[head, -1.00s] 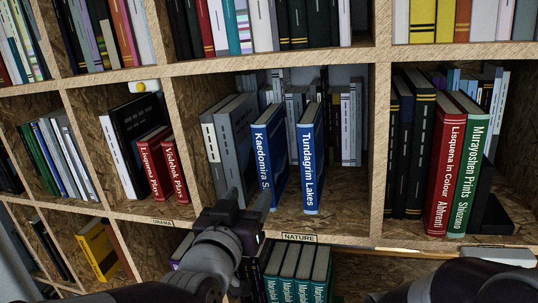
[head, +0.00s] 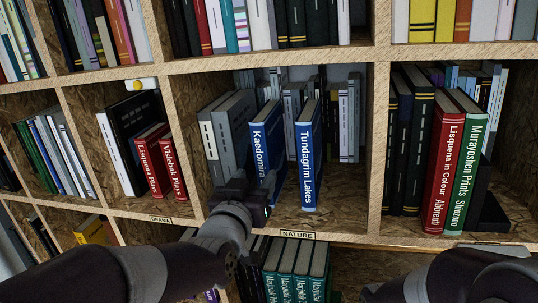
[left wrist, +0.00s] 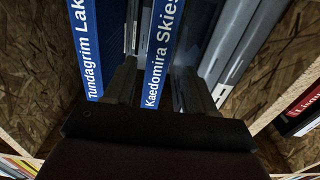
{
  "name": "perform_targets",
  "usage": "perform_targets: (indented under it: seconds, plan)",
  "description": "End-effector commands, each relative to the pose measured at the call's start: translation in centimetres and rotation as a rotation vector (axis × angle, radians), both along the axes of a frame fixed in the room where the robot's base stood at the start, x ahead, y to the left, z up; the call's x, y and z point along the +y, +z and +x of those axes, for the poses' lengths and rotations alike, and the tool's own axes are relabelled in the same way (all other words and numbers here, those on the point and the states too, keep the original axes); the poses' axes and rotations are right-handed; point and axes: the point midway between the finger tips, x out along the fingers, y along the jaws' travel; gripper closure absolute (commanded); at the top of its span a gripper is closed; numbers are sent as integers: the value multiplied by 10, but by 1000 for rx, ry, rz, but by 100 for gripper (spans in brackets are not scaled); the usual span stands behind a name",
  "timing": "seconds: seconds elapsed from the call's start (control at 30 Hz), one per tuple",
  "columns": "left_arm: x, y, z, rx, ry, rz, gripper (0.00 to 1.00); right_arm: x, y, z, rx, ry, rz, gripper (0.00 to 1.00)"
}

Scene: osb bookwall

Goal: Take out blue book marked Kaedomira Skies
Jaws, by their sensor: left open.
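The blue Kaedomira Skies book (head: 262,138) stands upright in the Nature compartment; its lower spine is hidden behind my left gripper (head: 258,190). In the left wrist view, the book (left wrist: 164,50) shows between the two fingers of my open left gripper (left wrist: 160,88). One finger is on the Tundagrim Lakes side, the other on the grey books' side. I cannot tell whether they touch the book. The blue Tundagrim Lakes book (head: 309,150) stands close to its right in the head view, with a narrow gap. My right gripper is out of view.
Grey books (head: 233,125) stand just left of the blue book. Small grey books (head: 348,120) stand deeper behind. The shelf board with the Nature label (head: 297,235) runs below, over teal books (head: 288,262). Free floor lies right of Tundagrim Lakes (head: 345,205).

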Motion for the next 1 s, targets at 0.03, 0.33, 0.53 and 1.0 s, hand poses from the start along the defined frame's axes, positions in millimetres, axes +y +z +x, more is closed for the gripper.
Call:
perform_targets:
  seconds: [0.03, 0.33, 0.53, 1.0]
  plan:
    - [0, 0, 2, 0, 0, 0, 45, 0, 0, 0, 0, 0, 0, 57]
    - [-4, 0, 12, 0, 0, 0, 45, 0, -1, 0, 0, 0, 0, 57]
    - [-6, 0, 19, 1, 0, 0, 45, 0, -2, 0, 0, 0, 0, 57]
    - [-11, 0, 34, 0, 0, 0, 45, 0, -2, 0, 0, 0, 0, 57]
